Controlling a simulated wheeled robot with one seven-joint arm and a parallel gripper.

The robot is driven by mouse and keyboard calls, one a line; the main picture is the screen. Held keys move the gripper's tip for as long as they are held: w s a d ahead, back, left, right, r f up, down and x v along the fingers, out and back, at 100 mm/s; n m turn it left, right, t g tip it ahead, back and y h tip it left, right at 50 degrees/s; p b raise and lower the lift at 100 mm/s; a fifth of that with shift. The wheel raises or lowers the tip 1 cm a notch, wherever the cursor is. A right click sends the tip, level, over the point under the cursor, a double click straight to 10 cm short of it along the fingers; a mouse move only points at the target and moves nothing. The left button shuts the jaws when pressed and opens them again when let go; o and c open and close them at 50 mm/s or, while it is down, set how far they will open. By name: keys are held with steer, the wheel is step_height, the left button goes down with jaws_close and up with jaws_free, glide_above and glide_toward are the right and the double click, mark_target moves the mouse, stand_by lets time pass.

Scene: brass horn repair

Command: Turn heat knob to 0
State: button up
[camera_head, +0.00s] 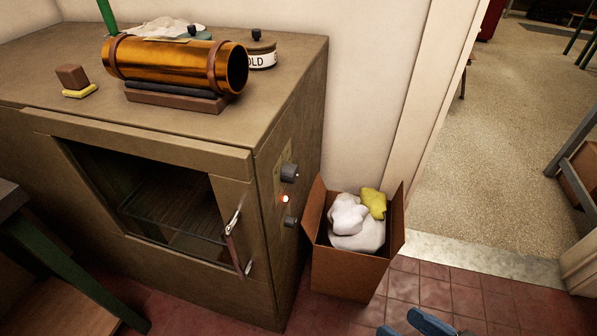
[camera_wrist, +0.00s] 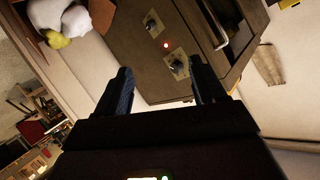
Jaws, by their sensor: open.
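The oven's right side carries two dark round knobs. The upper knob (camera_head: 289,172) sits on a pale plate, and the lower knob (camera_head: 290,222) is smaller. A red light (camera_head: 285,199) glows between them. No labels are readable, so I cannot tell the settings. In the wrist view, which is turned over, the knob on the plate (camera_wrist: 177,66) shows between my fingers and beyond them, with the other knob (camera_wrist: 151,22) above it. My gripper (camera_wrist: 164,84) is open and empty, apart from the knobs. Its blue fingertips (camera_head: 403,320) show at the bottom of the head view.
A cardboard box (camera_head: 341,272) with white and yellow rags stands on the floor beside the oven (camera_head: 285,60). The oven's door handle (camera_head: 234,240) juts from its front. A brass tube (camera_head: 165,62) rests on top. Tiled floor (camera_head: 440,290) right of the box is clear.

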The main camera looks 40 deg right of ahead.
steer(key=w+d+f+m+g, duration=0.2)
steer(key=w+d+f+m, duration=0.2)
steer(key=w+f+m, duration=0.35)
steer(key=m+t+y+p, duration=0.35)
steer(key=m+y, duration=0.65)
steer(key=m, duration=0.9)
glide_toward(296, 174)
steer(key=w, duration=0.2)
steer(key=shift+n+t, duration=0.25)
steer(key=shift+t, duration=0.2)
steer(key=shift+s+a+f+x, duration=0.1)
steer(key=shift+f+x, duration=0.05)
steer(key=shift+x, duration=1.15)
steer(key=shift+s+a+f+x, duration=0.1)
steer(key=shift+a+f+x, duration=0.05)
steer(key=shift+x, duration=1.1)
steer(key=shift+a+f+x, duration=0.1)
steer(key=shift+f+x, duration=0.05)
steer(key=shift+x, duration=1.15)
steer(key=shift+s, duration=0.1)
steer(key=c, duration=1)
